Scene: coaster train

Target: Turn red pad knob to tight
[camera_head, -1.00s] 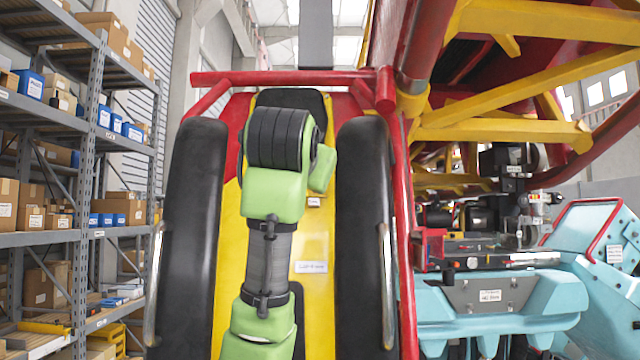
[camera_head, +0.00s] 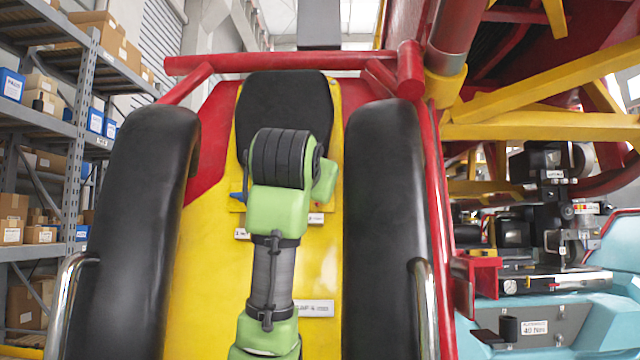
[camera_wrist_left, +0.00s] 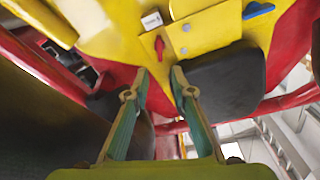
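The red pad knob (camera_wrist_left: 160,46) shows in the left wrist view as a small red handle on a yellow plate (camera_wrist_left: 205,34). A blue knob (camera_wrist_left: 258,10) sits on the same plate to its right. My left gripper (camera_wrist_left: 160,73) is open and empty. Its two fingertips are apart, below the red knob in that picture, and do not appear to touch it. In the head view the blue knob (camera_head: 238,197) shows left of my arm; my arm hides the red knob and the left gripper's fingers. My right gripper is out of view.
A yellow and red seat back with a black headrest (camera_head: 285,100) is ahead. Black padded restraints stand left (camera_head: 135,220) and right (camera_head: 385,220) of my arm. A red crossbar (camera_head: 260,63) is above. Shelving (camera_head: 72,180) stands at left, machinery at right.

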